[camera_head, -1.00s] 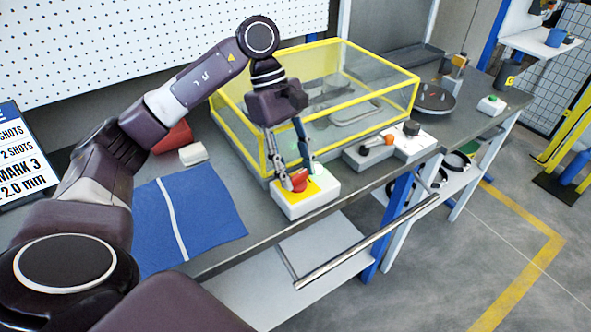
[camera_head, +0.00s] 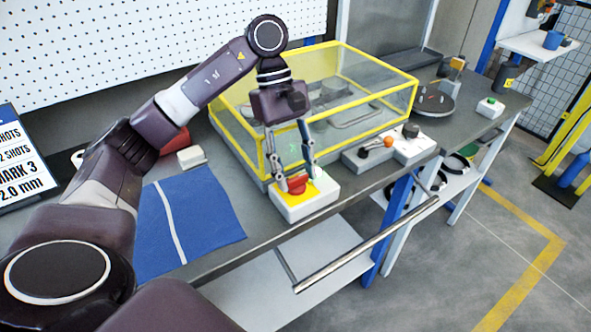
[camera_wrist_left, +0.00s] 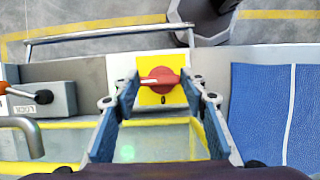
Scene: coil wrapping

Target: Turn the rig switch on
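The rig switch is a red knob (camera_head: 297,184) on a yellow plate on top of a white box (camera_head: 306,205) at the bench's front edge. In the left wrist view the knob (camera_wrist_left: 160,78) lies crosswise on its yellow plate. My left gripper (camera_head: 297,180) points down over the box, one finger on each side of the knob. My right gripper is not in view.
A yellow-framed clear enclosure (camera_head: 350,110) stands right behind the switch box. A grey-white box with an orange-tipped lever (camera_head: 375,146) and a dark knob is to the right. A blue mat (camera_head: 205,222) lies left. A metal rail (camera_head: 365,245) runs along the bench front.

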